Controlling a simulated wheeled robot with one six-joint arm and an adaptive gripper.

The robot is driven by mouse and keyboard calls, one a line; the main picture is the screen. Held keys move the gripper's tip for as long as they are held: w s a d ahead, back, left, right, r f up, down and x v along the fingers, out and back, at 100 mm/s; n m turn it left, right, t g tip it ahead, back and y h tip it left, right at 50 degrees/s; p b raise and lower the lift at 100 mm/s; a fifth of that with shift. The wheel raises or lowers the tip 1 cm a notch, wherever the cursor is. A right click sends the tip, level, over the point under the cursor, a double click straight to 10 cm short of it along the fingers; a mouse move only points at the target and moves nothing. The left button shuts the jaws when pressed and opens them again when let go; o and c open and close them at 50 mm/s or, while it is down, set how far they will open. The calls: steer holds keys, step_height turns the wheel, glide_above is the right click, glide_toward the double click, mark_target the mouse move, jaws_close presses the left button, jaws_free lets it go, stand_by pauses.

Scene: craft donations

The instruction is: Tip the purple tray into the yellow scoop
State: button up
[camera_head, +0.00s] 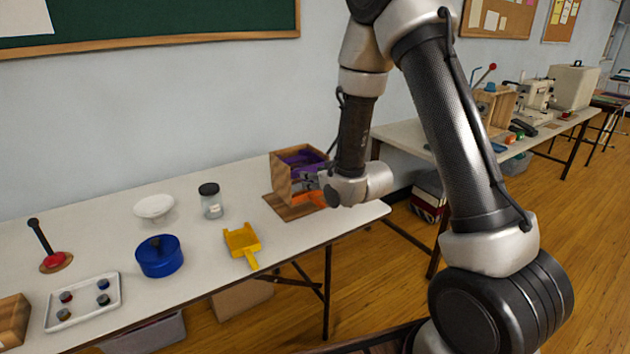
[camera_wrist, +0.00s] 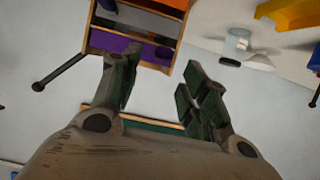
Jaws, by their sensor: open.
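The purple tray (camera_head: 300,158) sits in the upper part of a wooden rack (camera_head: 283,180) at the right end of the table. It also shows in the wrist view (camera_wrist: 112,43), as a purple front inside the rack, partly hidden by a finger. My gripper (camera_wrist: 160,70) is open and empty, with its fingers pointing toward the rack; in the head view its fingers are largely hidden. I cannot tell how far the fingers are from the tray. The yellow scoop (camera_head: 243,240) lies on the table near the front edge, left of the rack, its handle toward the front edge.
A lidded jar (camera_head: 212,203), a white bowl (camera_head: 154,207) and a blue pot (camera_head: 159,258) stand left of the scoop. Farther left are a white tray (camera_head: 116,303) with small pots and a red-based lever (camera_head: 56,261). An orange piece (camera_head: 311,198) shows low at the rack.

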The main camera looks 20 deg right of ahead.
steer(key=x, duration=0.7)
steer(key=shift+d, duration=0.1)
steer(key=shift+s, duration=0.1)
jaws_close()
steer(key=c, duration=0.8)
jaws_free()
jaws_close()
steer(key=shift+r, duration=0.1)
steer(key=shift+r, duration=0.1)
steer(key=shift+s, duration=0.1)
